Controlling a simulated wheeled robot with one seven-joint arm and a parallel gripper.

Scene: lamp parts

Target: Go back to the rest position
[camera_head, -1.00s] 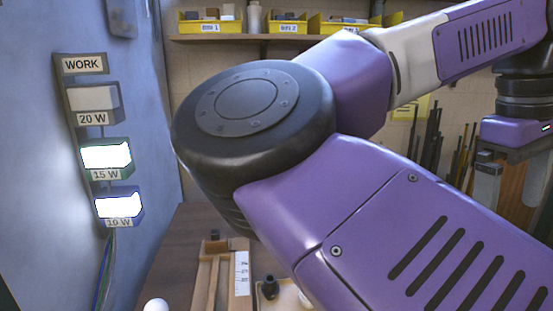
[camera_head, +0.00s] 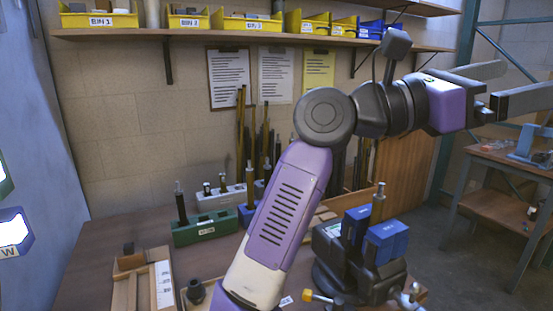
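My arm, purple and white with dark joints, rises from the bottom middle and bends to the right at its upper joint. My gripper (camera_head: 522,82) is at the upper right in the head view, raised above the bench and pointing right. Its two grey fingers are apart, and nothing shows between them. Lamp parts stand on the brown bench (camera_head: 100,245) below: a green holder (camera_head: 205,228) with a dark upright part, a pale holder (camera_head: 222,198) behind it, and blue blocks (camera_head: 386,240) on a dark round fixture (camera_head: 335,285). My arm hides part of the bench.
A shelf (camera_head: 130,33) with yellow and blue bins runs along the back wall. Dark rods (camera_head: 243,140) lean against the wall. A wooden tray (camera_head: 125,290) and a small black part (camera_head: 196,291) lie at the front left. A side table (camera_head: 510,165) stands right, with open floor between.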

